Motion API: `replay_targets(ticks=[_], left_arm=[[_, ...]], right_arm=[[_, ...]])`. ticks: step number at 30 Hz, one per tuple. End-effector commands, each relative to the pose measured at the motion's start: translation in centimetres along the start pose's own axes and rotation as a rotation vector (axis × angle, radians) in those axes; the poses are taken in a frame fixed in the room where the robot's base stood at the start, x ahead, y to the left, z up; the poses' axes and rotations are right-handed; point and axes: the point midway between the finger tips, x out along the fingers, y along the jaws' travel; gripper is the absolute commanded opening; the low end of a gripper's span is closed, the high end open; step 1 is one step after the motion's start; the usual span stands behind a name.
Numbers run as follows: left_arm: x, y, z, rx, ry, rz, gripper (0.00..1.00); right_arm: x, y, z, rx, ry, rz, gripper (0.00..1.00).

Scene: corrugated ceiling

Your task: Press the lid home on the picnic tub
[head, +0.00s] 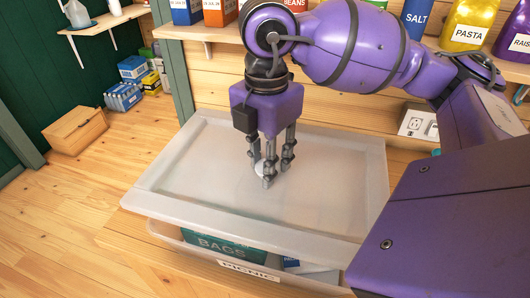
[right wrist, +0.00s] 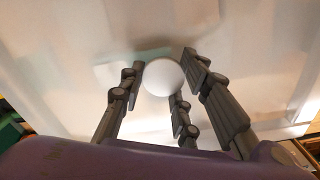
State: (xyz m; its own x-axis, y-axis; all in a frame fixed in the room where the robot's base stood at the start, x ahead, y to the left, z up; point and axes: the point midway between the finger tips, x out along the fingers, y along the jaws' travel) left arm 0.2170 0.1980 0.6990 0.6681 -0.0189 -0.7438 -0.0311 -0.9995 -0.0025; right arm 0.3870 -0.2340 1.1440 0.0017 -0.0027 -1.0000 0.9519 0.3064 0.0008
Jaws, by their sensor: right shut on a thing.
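The lid (head: 190,165) is a wide, pale translucent panel with a raised rim. It lies over the picnic tub (head: 165,232), which bears a PICNIC label at its front. Along the front, the lid's edge stands apart from the tub's rim, and contents show in the gap. The back of the tub is hidden. My right gripper (head: 270,165) points down over the middle of the lid, its fingers closed around a white round knob (right wrist: 164,77). The knob is mostly hidden by the fingers in the head view. My left gripper is not in view.
A green BAGS box (head: 222,247) shows inside the tub. A shelf (head: 205,32) with boxes, cans and jars runs behind. A wooden box (head: 77,131) and small packs (head: 122,97) are on the floor at left. The floor at front left is clear.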

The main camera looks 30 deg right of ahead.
Motion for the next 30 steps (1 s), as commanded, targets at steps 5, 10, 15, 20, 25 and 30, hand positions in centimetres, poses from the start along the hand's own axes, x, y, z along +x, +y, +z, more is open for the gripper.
replay_targets(ticks=[5, 10, 15, 20, 25, 30], left_arm=[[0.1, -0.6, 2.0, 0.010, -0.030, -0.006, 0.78], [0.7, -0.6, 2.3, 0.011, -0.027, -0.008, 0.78], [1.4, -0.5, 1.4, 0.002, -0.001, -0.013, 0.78], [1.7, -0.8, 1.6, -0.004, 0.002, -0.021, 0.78], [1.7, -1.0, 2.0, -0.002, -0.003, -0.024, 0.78], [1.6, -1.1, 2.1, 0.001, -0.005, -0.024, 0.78]], right_arm=[[1.9, 0.0, 0.0, 0.000, 0.003, -0.006, 0.00], [3.7, 0.0, 0.0, -0.001, 0.003, -0.007, 0.00], [5.3, 0.0, 0.0, 0.000, 0.001, -0.005, 0.00], [6.4, 0.0, 0.0, 0.001, 0.002, -0.004, 0.00], [6.8, 0.0, 0.0, 0.001, 0.001, -0.001, 0.00], [6.7, 0.0, 0.0, 0.001, 0.000, 0.001, 0.00]])
